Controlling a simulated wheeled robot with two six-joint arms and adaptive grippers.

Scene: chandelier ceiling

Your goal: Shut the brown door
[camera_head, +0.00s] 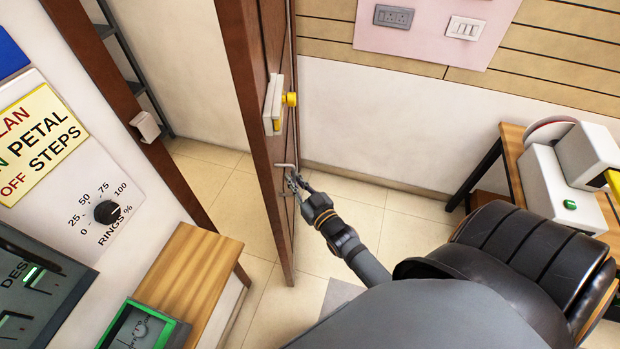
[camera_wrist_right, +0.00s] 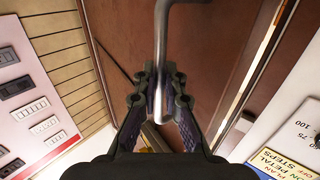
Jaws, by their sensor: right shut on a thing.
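The brown door (camera_head: 249,110) stands ajar in the middle of the head view, seen nearly edge-on, away from the brown frame (camera_head: 130,110) on the left. A yellow knob (camera_head: 291,99) and a pale lock box (camera_head: 273,104) sit on it above a metal lever handle (camera_head: 284,166). My right gripper (camera_head: 293,184) is at the handle. In the right wrist view, the gripper (camera_wrist_right: 160,90) is shut on the grey handle bar (camera_wrist_right: 161,40), with the brown door face (camera_wrist_right: 200,60) behind it. My left gripper is not in view.
A wooden bench (camera_head: 192,273) stands at lower left by the wall panel (camera_head: 60,150). A white machine (camera_head: 570,175) on a wooden table (camera_head: 513,140) stands at right. Tiled floor (camera_head: 235,195) shows clear between the door and the frame.

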